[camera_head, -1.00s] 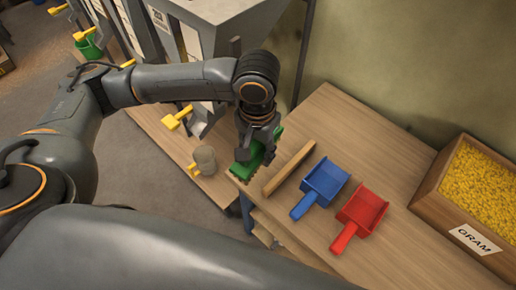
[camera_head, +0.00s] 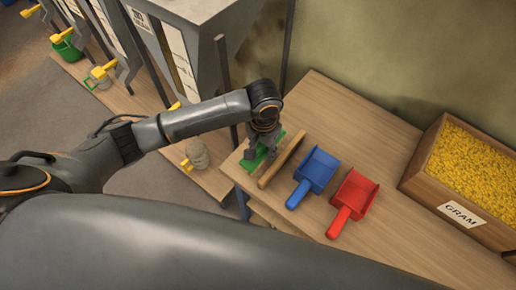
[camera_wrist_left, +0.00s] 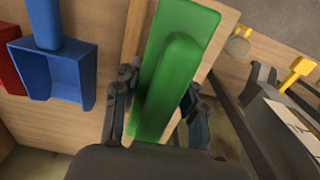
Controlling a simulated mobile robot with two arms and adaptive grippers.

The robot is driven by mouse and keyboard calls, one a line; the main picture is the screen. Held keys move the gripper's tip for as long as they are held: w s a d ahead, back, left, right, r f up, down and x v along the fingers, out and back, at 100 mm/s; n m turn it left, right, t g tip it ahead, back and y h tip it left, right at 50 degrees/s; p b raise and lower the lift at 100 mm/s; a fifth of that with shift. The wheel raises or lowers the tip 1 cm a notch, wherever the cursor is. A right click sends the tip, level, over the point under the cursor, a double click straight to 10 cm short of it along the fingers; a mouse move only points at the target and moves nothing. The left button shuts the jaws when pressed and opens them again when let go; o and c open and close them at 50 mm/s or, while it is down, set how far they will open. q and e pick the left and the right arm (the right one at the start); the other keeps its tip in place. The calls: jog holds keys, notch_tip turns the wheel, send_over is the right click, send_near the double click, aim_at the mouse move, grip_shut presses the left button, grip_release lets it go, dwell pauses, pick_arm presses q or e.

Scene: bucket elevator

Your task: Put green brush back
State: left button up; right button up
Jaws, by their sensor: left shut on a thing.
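The green brush (camera_head: 262,152) is at the left end of the wooden table, beside a wooden strip (camera_head: 282,160). My left gripper (camera_head: 264,146) is over the brush from above, with its fingers on either side of it. In the left wrist view the green brush (camera_wrist_left: 176,65) lies lengthwise between the two fingers (camera_wrist_left: 158,105), and the gripper is shut on it. I cannot tell whether the underside of the brush touches the tabletop. My right gripper is not in view.
On the table (camera_head: 370,130) are a blue scoop (camera_head: 316,172), a red scoop (camera_head: 353,197) and a box of yellow grain labelled GRAM (camera_head: 425,190). Grey hoppers (camera_head: 195,45) with yellow levers stand at the back left. A jar (camera_head: 197,153) is on the lower bench.

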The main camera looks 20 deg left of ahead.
pick_arm(q)
jog(key=f, duration=0.1)
jog(key=w+a+f, duration=0.2)
jog(key=shift+w+f, duration=0.15)
jog(key=shift+f, duration=0.15)
notch_tip(320, 180, down, 2)
jog(key=shift+f+p, duration=0.1)
jog(key=shift+p, duration=0.55)
jog(key=shift+f, duration=0.5)
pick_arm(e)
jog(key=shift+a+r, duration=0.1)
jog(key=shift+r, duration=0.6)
pick_arm(q)
jog(key=shift+f, duration=0.1)
jog(key=o, duration=1.1)
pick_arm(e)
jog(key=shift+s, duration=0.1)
pick_arm(q)
notch_tip(320, 180, up, 12)
jog(key=b, duration=0.1)
jog(key=shift+b, duration=0.4)
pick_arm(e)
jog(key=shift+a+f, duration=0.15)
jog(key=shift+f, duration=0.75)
